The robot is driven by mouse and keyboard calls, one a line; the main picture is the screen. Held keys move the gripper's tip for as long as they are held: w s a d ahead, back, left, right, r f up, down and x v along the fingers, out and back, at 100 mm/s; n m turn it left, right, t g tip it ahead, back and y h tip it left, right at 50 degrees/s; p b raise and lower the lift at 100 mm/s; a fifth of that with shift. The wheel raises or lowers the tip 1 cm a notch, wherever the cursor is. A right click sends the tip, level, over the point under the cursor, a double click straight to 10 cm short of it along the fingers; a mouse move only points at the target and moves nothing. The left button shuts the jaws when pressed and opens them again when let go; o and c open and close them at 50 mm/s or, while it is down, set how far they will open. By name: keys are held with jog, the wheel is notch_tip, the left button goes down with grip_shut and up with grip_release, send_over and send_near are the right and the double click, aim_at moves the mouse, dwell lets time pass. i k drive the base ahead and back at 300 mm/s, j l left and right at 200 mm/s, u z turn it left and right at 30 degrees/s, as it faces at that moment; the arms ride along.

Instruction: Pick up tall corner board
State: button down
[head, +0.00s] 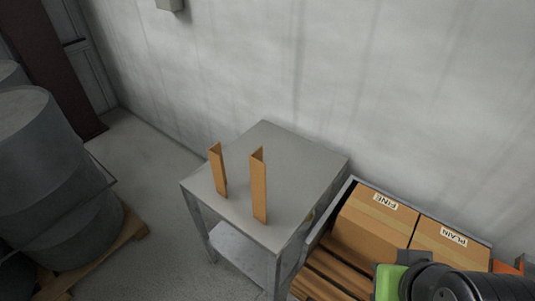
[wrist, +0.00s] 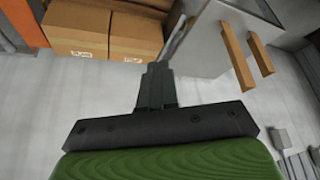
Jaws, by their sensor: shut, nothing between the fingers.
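Two brown corner boards stand upright on a grey metal table (head: 290,160) in the head view. The taller corner board (head: 259,186) is the right one, nearer the front edge. The shorter corner board (head: 218,171) stands to its left, a small gap apart. My gripper (wrist: 156,75) is shut and empty in the wrist view, apart from the table and boards. In the head view only my arm shows at the lower right; the fingers are hidden.
A pallet crate right of the table holds two cartons, marked FINE (head: 378,222) and PLAIN (head: 448,246). Grey drums (head: 45,165) stand on a wooden pallet at left. A wall (head: 400,90) runs behind the table. Floor (head: 165,200) is clear between drums and table.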

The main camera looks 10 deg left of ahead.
aim_at(257, 168)
jog(key=k+j, duration=0.1)
jog(key=j, duration=1.1)
jog(key=k+j, duration=0.15)
jog(key=j, duration=0.5)
jog(key=i+j, duration=0.35)
jog(key=j, duration=0.15)
jog(key=i+j, duration=0.4)
jog(key=i, duration=0.2)
jog(key=j+u, duration=0.05)
